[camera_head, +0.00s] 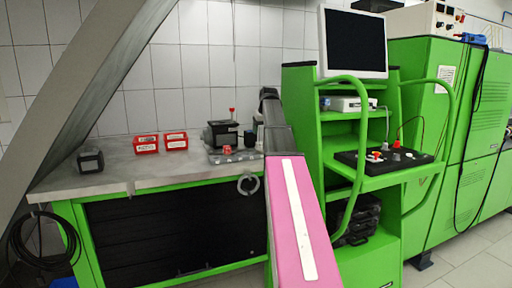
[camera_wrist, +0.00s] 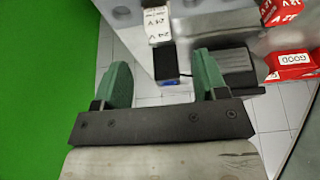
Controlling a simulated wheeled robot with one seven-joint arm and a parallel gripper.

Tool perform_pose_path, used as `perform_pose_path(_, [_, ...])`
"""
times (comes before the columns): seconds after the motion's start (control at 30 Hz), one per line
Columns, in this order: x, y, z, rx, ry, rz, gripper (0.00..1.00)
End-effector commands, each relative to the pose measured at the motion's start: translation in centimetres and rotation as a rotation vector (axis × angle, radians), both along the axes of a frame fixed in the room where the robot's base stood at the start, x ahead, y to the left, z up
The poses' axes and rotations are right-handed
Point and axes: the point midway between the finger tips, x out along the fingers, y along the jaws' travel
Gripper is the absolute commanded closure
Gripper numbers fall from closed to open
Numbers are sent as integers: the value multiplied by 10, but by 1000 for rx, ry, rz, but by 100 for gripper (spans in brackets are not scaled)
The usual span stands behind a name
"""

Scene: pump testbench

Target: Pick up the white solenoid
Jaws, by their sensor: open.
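My gripper (camera_wrist: 163,78) shows in the wrist view with two green fingers spread apart and nothing held between them. A white block marked "24 V" (camera_wrist: 158,28), which looks like the white solenoid, is beyond the fingertips near the top centre. A small black block with a blue spot (camera_wrist: 167,65) is just below it, in line with the gap between the fingers. I cannot tell whether the two are joined. In the head view my arm covers part of the bench, and I cannot make out the gripper or the white solenoid.
Red boxes (camera_wrist: 290,66), one labelled "GOOD", are at the right of the wrist view. The grey bench (camera_head: 110,179) carries two red boxes (camera_head: 160,142), a black device (camera_head: 221,133) and a small dark block (camera_head: 90,161). A green rack (camera_head: 300,90) stands right of my arm.

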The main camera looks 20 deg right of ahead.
Motion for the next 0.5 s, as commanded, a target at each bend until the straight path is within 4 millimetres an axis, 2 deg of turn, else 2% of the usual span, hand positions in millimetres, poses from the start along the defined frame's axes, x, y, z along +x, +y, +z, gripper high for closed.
perform_pose_path(0.17, [2,-1,-1,0,-1,1,34])
perform_pose_path(0.5, [19,-1,-43,0,0,0,34])
